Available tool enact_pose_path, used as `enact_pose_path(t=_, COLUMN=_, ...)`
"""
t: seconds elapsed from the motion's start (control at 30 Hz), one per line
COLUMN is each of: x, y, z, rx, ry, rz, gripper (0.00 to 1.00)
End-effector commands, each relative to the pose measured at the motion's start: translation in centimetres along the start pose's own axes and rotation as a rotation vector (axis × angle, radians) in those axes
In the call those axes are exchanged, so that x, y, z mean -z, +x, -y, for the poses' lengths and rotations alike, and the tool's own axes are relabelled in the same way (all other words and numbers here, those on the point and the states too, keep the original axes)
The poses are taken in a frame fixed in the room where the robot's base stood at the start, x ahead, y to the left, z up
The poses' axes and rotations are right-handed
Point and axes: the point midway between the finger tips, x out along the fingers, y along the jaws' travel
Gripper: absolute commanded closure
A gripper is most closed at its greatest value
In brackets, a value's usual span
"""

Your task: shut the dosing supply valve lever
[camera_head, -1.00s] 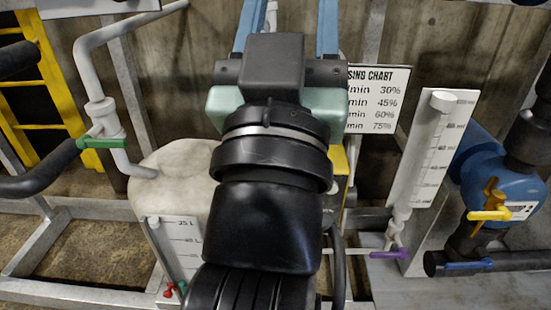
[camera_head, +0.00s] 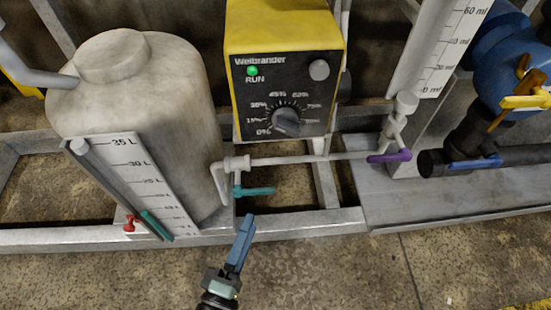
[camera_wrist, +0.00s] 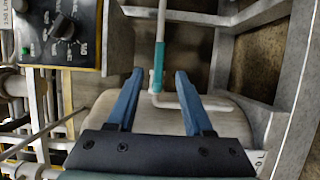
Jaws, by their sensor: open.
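A teal lever (camera_head: 256,191) sits on the thin white supply pipe (camera_head: 285,160) between the tank and the dosing pump. It points right in the head view, roughly parallel to the horizontal pipe run. The wrist view shows the teal lever (camera_wrist: 158,68) between the two blue fingertips in the picture. My gripper (camera_head: 248,220) is open and empty, a little below and in front of the lever in the head view. The gripper also shows in the wrist view (camera_wrist: 159,74). I cannot tell whether the fingers reach the lever's depth; no contact shows.
The white tank (camera_head: 140,100) stands left, with a level scale (camera_head: 125,185) and red valve (camera_head: 129,224). The yellow pump (camera_head: 285,70) has a dial and lit RUN lamp. Purple (camera_head: 390,156), blue (camera_head: 475,163) and yellow (camera_head: 525,101) levers are right. A grey frame rail (camera_head: 310,222) runs low in front.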

Motion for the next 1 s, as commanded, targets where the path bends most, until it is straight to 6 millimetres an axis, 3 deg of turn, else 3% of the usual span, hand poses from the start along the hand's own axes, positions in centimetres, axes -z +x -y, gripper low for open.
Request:
enact_pose_path(t=0.17, x=-0.1, y=1.5, z=0.2, rx=-0.003, ry=-0.005, rz=0.001, gripper=0.49)
enact_pose_path(t=0.5, x=-0.1, y=8.5, z=0.2, rx=-0.004, ry=-0.001, rz=0.003, gripper=0.49)
enact_pose_path(t=0.7, x=0.0, y=11.5, z=0.1, rx=-0.003, ry=-0.003, rz=0.001, gripper=0.49)
enact_pose_path(t=1.0, x=0.0, y=12.9, z=0.0, rx=-0.001, ry=-0.004, rz=-0.001, gripper=0.49)
